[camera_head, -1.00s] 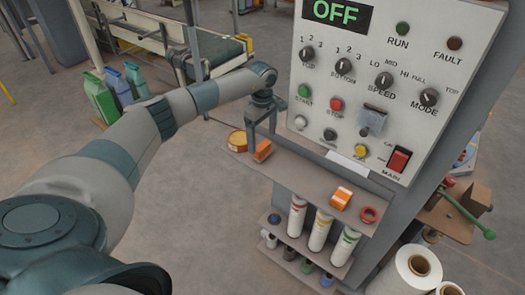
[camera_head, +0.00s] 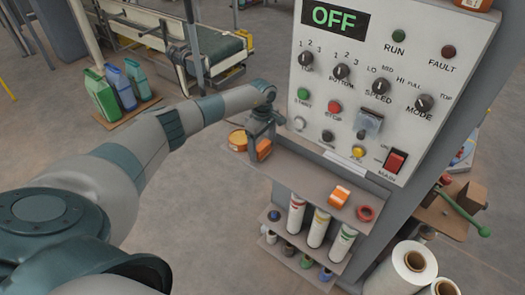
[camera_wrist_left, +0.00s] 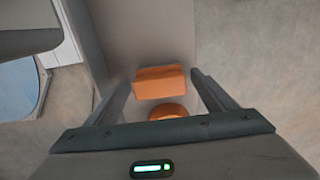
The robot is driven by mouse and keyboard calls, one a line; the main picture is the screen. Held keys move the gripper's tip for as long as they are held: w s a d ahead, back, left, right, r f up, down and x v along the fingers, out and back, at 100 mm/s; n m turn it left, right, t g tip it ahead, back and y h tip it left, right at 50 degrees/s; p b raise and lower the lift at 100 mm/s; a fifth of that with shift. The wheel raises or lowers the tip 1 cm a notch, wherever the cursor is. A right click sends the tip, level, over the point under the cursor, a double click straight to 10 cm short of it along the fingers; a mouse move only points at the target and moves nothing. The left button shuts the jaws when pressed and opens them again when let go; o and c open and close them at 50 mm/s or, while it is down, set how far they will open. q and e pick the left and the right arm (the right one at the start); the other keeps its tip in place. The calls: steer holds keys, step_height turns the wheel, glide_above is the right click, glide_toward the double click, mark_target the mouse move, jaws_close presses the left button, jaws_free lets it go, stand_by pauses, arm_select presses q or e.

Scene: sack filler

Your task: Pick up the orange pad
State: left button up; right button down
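The orange pad (camera_head: 264,149) sits at the left end of the shelf below the control panel. My left gripper (camera_head: 260,143) is just above and around the pad, pointing down. In the left wrist view the fingers (camera_wrist_left: 161,80) are spread, with visible gaps on both sides of the pad; contact is not visible. My right gripper is in neither view.
A round orange-topped tin (camera_head: 238,140) stands beside the pad. An orange-and-white block (camera_head: 340,195) and a red ring (camera_head: 367,213) lie at the shelf's right end. The control panel (camera_head: 385,80) rises behind the shelf (camera_head: 305,172). Several tubes stand below.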

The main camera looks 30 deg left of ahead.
mark_target(262, 145)
arm_select(q)
steer(key=c, duration=0.9)
steer(key=shift+r, duration=0.15)
steer(key=shift+r+b, duration=0.5)
steer(key=shift+b, duration=0.1)
steer(key=shift+a+r+b, duration=0.1)
steer(key=shift+r+b, duration=0.7)
steer(key=shift+r, duration=0.15)
steer(key=shift+s+a+r+b, duration=0.15)
steer(key=shift+s+b, duration=0.8)
steer(key=shift+s, duration=2.05)
steer(key=shift+s+a+b, duration=0.25)
steer(key=shift+s+b, duration=0.65)
steer(key=shift+s, duration=2.1)
steer(key=shift+s+a+r+b, duration=0.15)
steer(key=shift+s+b, duration=0.8)
steer(key=shift+s, duration=2.05)
steer(key=shift+f, duration=0.15)
steer(key=shift+o, duration=0.5)
steer(key=shift+a, duration=0.1)
